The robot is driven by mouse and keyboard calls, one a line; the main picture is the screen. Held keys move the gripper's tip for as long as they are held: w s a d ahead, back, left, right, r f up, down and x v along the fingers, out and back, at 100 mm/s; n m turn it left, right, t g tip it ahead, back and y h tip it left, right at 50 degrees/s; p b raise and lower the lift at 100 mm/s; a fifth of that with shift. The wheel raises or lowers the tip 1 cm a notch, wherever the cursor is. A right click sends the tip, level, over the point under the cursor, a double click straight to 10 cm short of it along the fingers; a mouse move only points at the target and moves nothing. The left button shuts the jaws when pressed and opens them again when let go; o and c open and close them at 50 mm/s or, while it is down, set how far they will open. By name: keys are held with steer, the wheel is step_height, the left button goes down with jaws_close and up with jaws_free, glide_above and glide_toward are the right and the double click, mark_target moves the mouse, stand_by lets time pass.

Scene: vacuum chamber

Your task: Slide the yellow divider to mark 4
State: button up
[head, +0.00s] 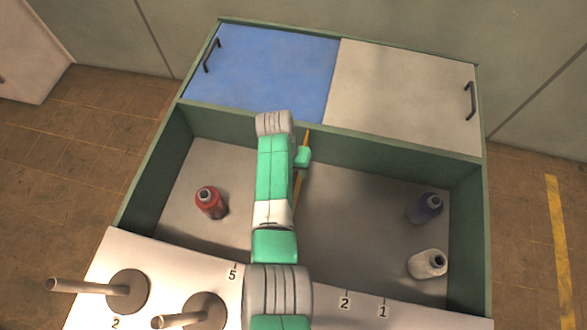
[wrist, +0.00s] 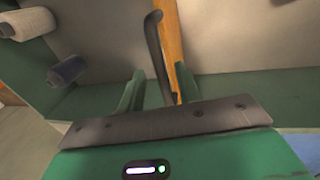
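The yellow divider (head: 303,165) stands across the open bin, mostly hidden behind my arm in the head view. In the wrist view the divider (wrist: 170,40) runs down from the top edge, with a dark curved handle (wrist: 155,50) beside it. My gripper (wrist: 159,88) has its two green fingers apart, one on each side of the handle; no contact with it is visible. The front ledge shows marks 5 (head: 232,274), 2 (head: 345,302) and 1 (head: 383,308). My arm covers the ledge between 5 and 2, so mark 4 is hidden.
Blue (head: 265,70) and white (head: 400,95) panels lie behind. Two grey pegs (head: 100,287) (head: 185,319) stick out at front left.

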step_height(320, 180, up, 8)
steer(key=a+p, duration=0.1)
steer(key=p, duration=0.2)
steer(key=shift+w+a+f+p, duration=0.2)
steer(key=shift+w+a+p, duration=0.05)
steer(key=shift+p, duration=0.05)
